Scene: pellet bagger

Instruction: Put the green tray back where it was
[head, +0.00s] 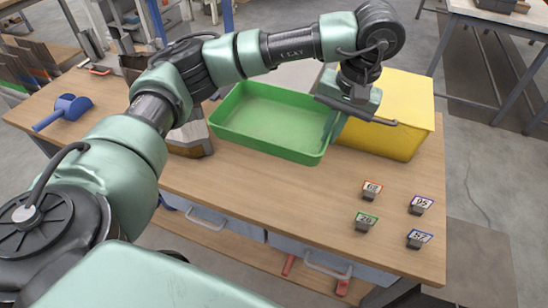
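The green tray (262,146) is a shallow, open, rectangular tray in the middle of the wooden table in the head view. It looks empty and about level; I cannot tell whether it rests fully on the table. My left gripper (335,122) points down at the tray's right end, beside the yellow box. A finger shows against the tray's right wall, and the wrist hides part of that rim. I cannot tell whether the fingers are closed on the rim. My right gripper is out of view.
A yellow box (408,92) stands right of the tray. Several small numbered tag blocks (367,222) lie at the front right. A blue scoop (64,111) lies at the left. A metal-sided object (190,140) stands beside the tray's left end. The table (290,200) is clear in front of the tray.

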